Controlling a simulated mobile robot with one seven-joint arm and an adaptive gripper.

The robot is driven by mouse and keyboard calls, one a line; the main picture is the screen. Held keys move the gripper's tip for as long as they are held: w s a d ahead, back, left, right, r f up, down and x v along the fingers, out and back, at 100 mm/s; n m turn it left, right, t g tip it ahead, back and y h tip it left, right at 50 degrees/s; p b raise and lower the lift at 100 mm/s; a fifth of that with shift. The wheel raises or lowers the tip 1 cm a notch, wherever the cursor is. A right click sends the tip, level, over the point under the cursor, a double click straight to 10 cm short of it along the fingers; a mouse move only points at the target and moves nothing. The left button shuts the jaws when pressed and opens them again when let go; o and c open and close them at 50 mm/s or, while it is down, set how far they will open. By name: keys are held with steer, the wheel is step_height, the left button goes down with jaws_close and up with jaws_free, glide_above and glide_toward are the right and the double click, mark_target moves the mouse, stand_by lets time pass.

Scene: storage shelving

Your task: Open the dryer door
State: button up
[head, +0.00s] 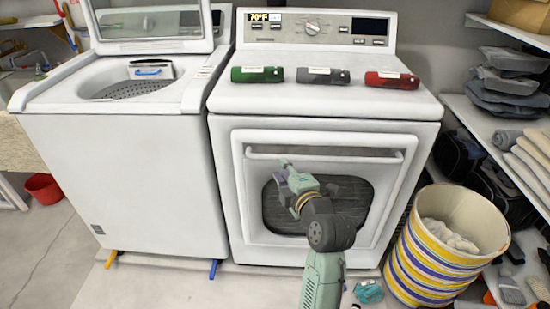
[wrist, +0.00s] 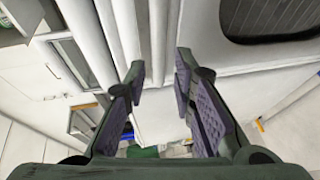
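The white dryer (head: 420,110) stands at the middle of the head view. Its door (head: 385,200) looks closed and has a dark window (head: 360,195). A pale bar handle (head: 365,157) runs across the top of the door. My gripper (head: 283,170) is in front of the door, near the left half of the handle. In the wrist view my gripper (wrist: 160,75) is open, with its purple-padded fingers apart. Pale bar-like edges (wrist: 155,40) show beyond and between the fingertips; I cannot tell whether the fingers touch the handle. The window (wrist: 265,18) shows at upper right there.
A washer (head: 120,160) with its lid raised stands left of the dryer. A striped basket (head: 440,255) stands at the door's lower right. Shelves (head: 490,125) line the right side.

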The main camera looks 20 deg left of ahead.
mark_target(275, 159)
steer(key=p+x, duration=0.2)
steer(key=x, duration=0.5)
steer(key=shift+w+a, duration=0.2)
steer(key=shift+w, duration=0.15)
jaws_close()
stand_by(0.3)
